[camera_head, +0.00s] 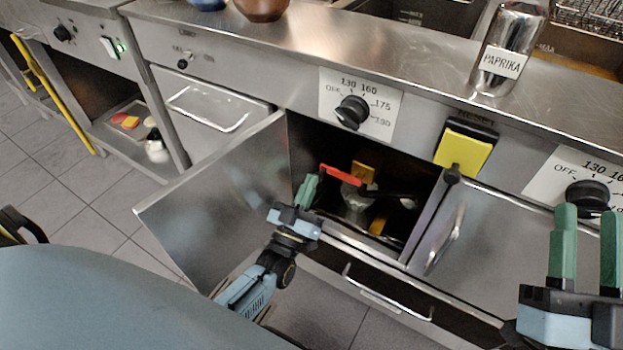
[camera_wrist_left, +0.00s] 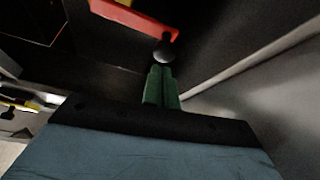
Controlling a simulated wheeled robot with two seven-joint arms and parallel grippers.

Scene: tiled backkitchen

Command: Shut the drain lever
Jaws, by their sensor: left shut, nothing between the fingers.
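A red lever (camera_head: 342,175), apparently the drain lever, lies roughly level inside the open fryer cabinet. It shows at the top of the left wrist view (camera_wrist_left: 135,18). My left gripper (camera_head: 310,185) is at the cabinet opening, just left of the red lever, with its green fingers together and empty. In the left wrist view a dark round knob (camera_wrist_left: 165,50) sits right at the fingertips (camera_wrist_left: 160,72); I cannot tell whether they touch. My right gripper (camera_head: 586,225) is open and empty at the right, in front of the fryer panel.
The open cabinet door (camera_head: 225,190) stands out left of my left gripper. A closed door (camera_head: 490,240) is to the right and a drawer handle (camera_head: 385,300) below. A yellow part (camera_head: 363,171) is behind the red lever. The paprika shaker (camera_head: 508,50) stands on the counter.

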